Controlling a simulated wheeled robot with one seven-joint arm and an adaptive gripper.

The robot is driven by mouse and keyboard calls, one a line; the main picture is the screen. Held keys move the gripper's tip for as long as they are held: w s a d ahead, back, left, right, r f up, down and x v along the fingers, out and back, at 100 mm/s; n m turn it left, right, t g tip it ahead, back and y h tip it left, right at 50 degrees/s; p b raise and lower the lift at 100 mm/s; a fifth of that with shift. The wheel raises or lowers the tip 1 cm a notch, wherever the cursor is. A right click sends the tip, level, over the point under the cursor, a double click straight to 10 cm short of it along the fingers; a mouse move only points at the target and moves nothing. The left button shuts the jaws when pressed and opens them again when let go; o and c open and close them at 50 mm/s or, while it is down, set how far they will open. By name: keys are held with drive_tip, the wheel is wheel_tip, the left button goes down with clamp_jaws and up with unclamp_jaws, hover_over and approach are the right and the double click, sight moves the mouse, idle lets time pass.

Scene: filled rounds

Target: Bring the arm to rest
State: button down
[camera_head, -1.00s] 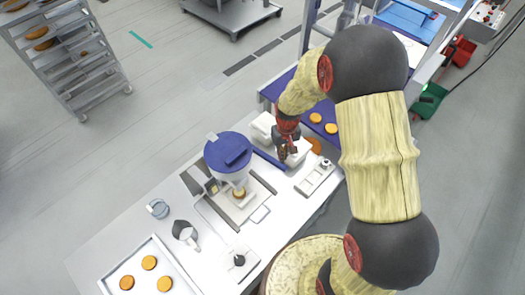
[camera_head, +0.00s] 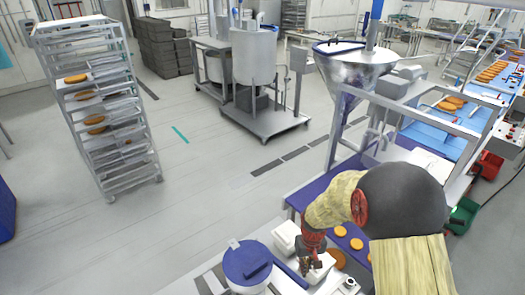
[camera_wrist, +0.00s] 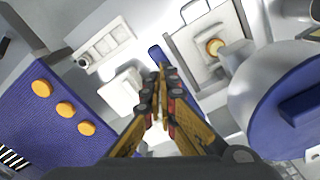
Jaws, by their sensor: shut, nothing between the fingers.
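My gripper (camera_head: 311,264) hangs over the work table at the bottom of the head view, beside the blue-lidded hopper (camera_head: 247,262). In the wrist view my gripper (camera_wrist: 162,75) points down at the table with its fingers together and nothing between them. The hopper's blue lid (camera_wrist: 290,112) is at the right of the wrist view. My arm is bent and reaches in from the lower right of the head view, its lower links cut off by the frame.
A blue conveyor (camera_wrist: 65,75) with several orange rounds lies beside the table. White containers (camera_head: 286,236) stand close to my gripper. A rack (camera_head: 98,105) with trays stands at the left, and a steel funnel (camera_head: 357,68) behind the conveyor. The floor between is open.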

drive_tip(key=s+r+t+b, duration=0.2)
drive_tip(key=s+r+b, duration=0.1)
drive_tip(key=s+b, duration=0.7)
drive_tip(key=s+r+t+b, duration=0.3)
drive_tip(key=s+b, duration=0.7)
drive_tip(key=b, duration=0.7)
drive_tip(key=shift+s+a+m+t, duration=0.25)
drive_tip(key=shift+s+m+t, duration=0.05)
drive_tip(key=shift+s+m, duration=0.1)
